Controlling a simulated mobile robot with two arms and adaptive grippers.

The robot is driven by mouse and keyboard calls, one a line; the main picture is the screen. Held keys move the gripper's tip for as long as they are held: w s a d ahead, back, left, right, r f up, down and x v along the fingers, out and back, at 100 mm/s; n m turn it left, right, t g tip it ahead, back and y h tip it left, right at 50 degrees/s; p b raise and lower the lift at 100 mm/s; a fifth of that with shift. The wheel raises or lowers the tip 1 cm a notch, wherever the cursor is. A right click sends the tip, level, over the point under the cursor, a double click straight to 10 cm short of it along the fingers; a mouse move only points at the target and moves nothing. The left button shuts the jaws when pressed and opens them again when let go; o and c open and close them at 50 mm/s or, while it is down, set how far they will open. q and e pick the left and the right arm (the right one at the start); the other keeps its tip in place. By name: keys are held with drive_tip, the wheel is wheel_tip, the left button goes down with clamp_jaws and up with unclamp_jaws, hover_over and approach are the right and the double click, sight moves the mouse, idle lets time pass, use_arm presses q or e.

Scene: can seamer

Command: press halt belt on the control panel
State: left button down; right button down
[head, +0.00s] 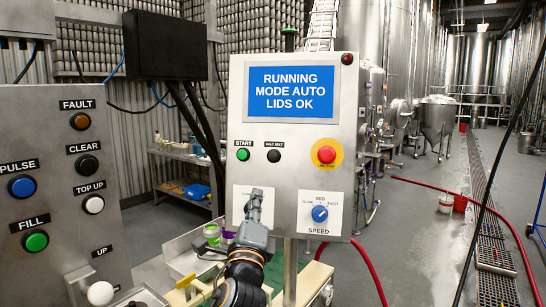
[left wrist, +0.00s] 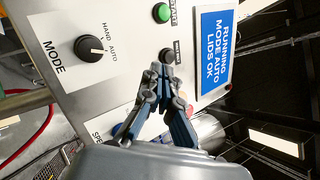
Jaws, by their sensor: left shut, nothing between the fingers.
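The control panel (head: 290,120) is a grey steel box with a blue screen reading RUNNING, MODE AUTO, LIDS OK. The black button labelled HALT BELT (head: 273,156) is right of the green START button (head: 243,154). My left gripper (head: 254,194) is shut and empty, pointing up below these two buttons and covering part of the panel's lower left. In the left wrist view, its closed fingertips (left wrist: 161,70) appear just beside the black button (left wrist: 167,56). I cannot tell whether they touch it. My right gripper is not in view.
A red emergency button (head: 326,155) on a yellow ring and a blue SPEED knob (head: 320,214) are on the panel's right. The black MODE knob (left wrist: 90,48) shows in the left wrist view. Another button panel (head: 60,190) stands at the left.

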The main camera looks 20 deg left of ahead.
sight(273, 156)
use_arm(q)
wheel_tip(273, 156, up, 8)
drive_tip(key=s+d+m+t, duration=0.1)
drive_tip(key=m+t, duration=0.1)
drive_tip(key=m, duration=0.1)
drive_tip(key=shift+d+r, duration=0.2)
drive_tip(key=shift+w+a+f+b, duration=0.1)
drive_tip(key=shift+w+f+b, duration=0.15)
drive_tip(key=shift+w+b, duration=0.9)
drive_tip(key=shift+w+a+f+b, duration=0.1)
drive_tip(key=shift+w+f+b, duration=0.35)
drive_tip(key=shift+w, duration=1.3)
drive_tip(key=shift+w+a+f+b, duration=0.1)
drive_tip(key=shift+w+b, duration=0.9)
drive_tip(key=shift+w, duration=0.45)
drive_tip(key=shift+w, duration=0.15)
